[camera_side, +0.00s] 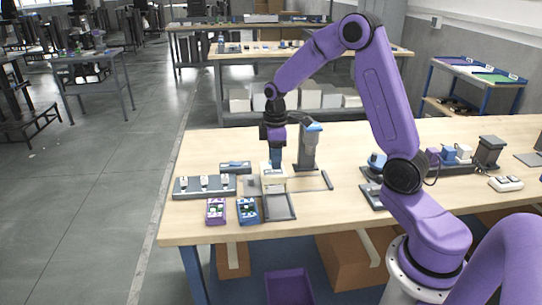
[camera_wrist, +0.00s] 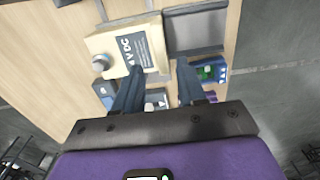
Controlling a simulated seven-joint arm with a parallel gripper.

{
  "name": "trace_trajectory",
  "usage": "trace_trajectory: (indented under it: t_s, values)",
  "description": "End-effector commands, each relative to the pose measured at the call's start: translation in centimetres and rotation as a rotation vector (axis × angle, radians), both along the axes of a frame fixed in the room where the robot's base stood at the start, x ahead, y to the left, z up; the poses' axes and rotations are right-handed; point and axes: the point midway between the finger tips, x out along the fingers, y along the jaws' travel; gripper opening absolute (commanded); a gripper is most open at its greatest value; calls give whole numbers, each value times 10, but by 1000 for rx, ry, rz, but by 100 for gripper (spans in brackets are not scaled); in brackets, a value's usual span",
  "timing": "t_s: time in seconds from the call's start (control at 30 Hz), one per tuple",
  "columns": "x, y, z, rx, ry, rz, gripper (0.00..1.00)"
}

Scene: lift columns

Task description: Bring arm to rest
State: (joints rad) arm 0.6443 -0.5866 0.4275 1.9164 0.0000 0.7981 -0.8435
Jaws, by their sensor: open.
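My gripper (camera_side: 276,161) points down over the workbench, close above a cream block. The wrist view shows its two dark fingers (camera_wrist: 160,76) spread apart, with nothing gripped between them. The cream block (camera_side: 273,179) carries a dark label ending in "V DC" and also shows in the wrist view (camera_wrist: 118,43), just beyond the fingers. A grey plate (camera_side: 281,207) lies in front of the block and appears beside it in the wrist view (camera_wrist: 196,32). A grey column with a blue top (camera_side: 308,146) stands upright behind and right of the gripper.
A blue tray (camera_side: 247,217) and a purple tray (camera_side: 215,218) hold small parts. A grey rack (camera_side: 182,191) with white pieces lies at left. More devices stand at right, near a white multi-button unit (camera_side: 506,183). The workbench (camera_side: 199,149) is clear at its back left.

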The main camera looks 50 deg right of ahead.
Motion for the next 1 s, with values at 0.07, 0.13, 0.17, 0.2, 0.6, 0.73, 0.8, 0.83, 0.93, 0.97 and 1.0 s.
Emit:
trace_trajectory:
  t_s: [0.07, 0.13, 0.17, 0.2, 0.6, 0.73, 0.8, 0.83, 0.93, 0.97, 1.0]
  values:
    - [0, 0, 4, 0, -3, 0, 40]
    - [0, 0, 6, 0, -1, 0, 40]
    - [0, 0, 6, 0, -1, 0, 40]
    - [0, 0, 6, 0, -1, 0, 40]
    - [-8, 19, 13, 0, -3, 20, 40]
    - [-29, 55, 25, 1, -8, 55, 40]
    - [-46, 76, 31, 1, -10, 75, 40]
    - [-53, 85, 34, 3, -11, 84, 40]
    - [-80, 109, 42, 4, -13, 113, 40]
    - [-88, 116, 45, 5, -15, 120, 40]
    - [-100, 124, 48, 6, -14, 132, 40]
